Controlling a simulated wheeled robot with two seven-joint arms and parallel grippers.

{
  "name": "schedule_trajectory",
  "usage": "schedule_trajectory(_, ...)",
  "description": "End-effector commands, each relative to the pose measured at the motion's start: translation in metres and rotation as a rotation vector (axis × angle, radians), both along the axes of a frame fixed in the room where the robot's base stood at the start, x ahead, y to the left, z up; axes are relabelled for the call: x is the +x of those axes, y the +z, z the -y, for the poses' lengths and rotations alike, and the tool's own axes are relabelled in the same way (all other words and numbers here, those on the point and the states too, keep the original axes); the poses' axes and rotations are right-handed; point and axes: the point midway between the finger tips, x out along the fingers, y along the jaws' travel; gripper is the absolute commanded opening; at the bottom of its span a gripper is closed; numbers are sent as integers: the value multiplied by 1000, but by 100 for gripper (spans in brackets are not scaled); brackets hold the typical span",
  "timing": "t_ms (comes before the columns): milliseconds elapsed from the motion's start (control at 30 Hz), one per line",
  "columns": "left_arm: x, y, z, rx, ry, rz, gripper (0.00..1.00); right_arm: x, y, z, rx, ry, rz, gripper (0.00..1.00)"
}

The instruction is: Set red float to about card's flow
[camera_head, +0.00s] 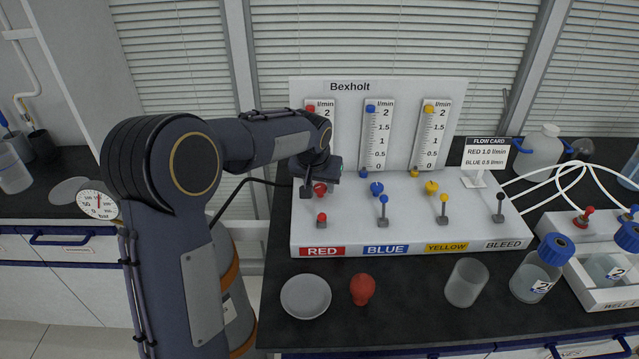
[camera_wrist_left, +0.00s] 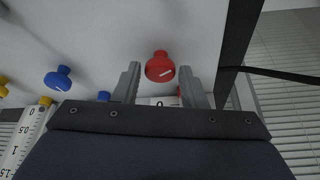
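The flow card (camera_head: 486,153) reads RED 1.0 l/min and BLUE 0.5 l/min. The red float (camera_head: 310,109) sits near the top of the left scale (camera_head: 325,112), by the 2 mark; my arm hides the scale's lower part. The red knob (camera_head: 320,189) is partly behind my left gripper (camera_head: 308,187). In the left wrist view, the red knob (camera_wrist_left: 160,66) with a white mark shows between the spread fingers of my left gripper (camera_wrist_left: 162,80), with gaps on both sides. The fingers hold nothing. My right gripper is out of view.
The blue knob (camera_head: 376,188) and yellow knob (camera_head: 432,187) stand to the right. In front are the red lever (camera_head: 321,218), blue lever (camera_head: 383,208) and yellow lever (camera_head: 444,208). A saucer (camera_head: 306,296), red bulb (camera_head: 362,289) and beaker (camera_head: 466,283) stand on the bench.

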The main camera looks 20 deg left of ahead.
Motion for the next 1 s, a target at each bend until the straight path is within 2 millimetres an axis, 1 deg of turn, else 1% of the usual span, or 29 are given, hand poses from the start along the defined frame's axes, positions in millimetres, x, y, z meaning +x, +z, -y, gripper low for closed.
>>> schedule_trajectory(33, 0, 0, 0, 0, 0, 0, 31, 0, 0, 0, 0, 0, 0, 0)
schedule_trajectory(200, 0, 0, 0, 0, 0, 0, 9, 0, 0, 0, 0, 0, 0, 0)
schedule_trajectory(233, 0, 0, 0, 0, 0, 0, 8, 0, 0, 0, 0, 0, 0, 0)
schedule_trajectory(500, 0, 1, -1, 0, -86, 0, 8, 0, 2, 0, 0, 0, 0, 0)
schedule_trajectory(733, 0, 0, -1, 0, -87, 0, 8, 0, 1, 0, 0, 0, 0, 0)
schedule_trajectory(767, 0, 1, -1, 0, -87, 0, 34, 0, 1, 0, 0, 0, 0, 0)
schedule_trajectory(900, 0, 0, -1, 0, -87, 0, 52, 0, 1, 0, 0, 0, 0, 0)
schedule_trajectory(1000, 0, 0, -1, 0, -87, 0, 52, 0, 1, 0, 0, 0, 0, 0)
